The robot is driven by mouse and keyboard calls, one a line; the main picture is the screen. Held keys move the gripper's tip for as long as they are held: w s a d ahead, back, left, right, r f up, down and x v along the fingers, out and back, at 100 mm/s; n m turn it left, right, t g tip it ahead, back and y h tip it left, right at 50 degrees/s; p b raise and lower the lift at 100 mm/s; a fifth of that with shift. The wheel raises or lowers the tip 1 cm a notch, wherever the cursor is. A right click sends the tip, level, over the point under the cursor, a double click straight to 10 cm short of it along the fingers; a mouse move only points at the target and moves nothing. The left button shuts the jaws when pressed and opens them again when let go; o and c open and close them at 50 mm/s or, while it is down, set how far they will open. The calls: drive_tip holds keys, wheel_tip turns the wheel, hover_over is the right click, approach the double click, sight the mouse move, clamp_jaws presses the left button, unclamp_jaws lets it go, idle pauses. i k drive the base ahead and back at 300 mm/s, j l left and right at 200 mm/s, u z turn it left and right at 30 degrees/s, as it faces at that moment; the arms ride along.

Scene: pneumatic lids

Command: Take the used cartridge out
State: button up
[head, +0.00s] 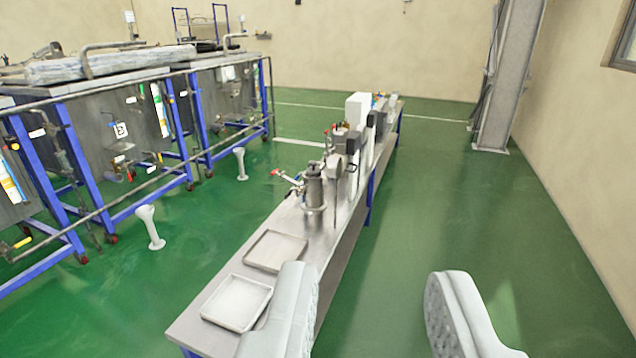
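My gripper (375,285) shows at the bottom of the head view, its two pale grey padded fingers wide apart. The left finger covers part of the near right edge of a long metal bench (215,335). A metal cylindrical housing (314,188) stands upright on the bench, with red-handled valves (276,173) at its left. I cannot make out a cartridge; whether one is inside the housing is hidden. My gripper is apart from the housing, nearer to me and to its right.
Two shallow metal trays, a near one (237,302) and a far one (275,250), lie on the bench's near end. White and dark equipment (358,110) stands farther along. Blue-framed tanks (100,140) are at left behind a rail. The floor (480,220) right of the bench is clear.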

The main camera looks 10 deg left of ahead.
sight(312, 172)
drive_tip(key=i+l+u, duration=0.3)
drive_tip(key=i+l, duration=0.45)
drive_tip(key=i, duration=0.45)
drive_tip(key=i+l+u, duration=0.3)
drive_tip(key=i+l, duration=0.7)
drive_tip(key=i, duration=0.15)
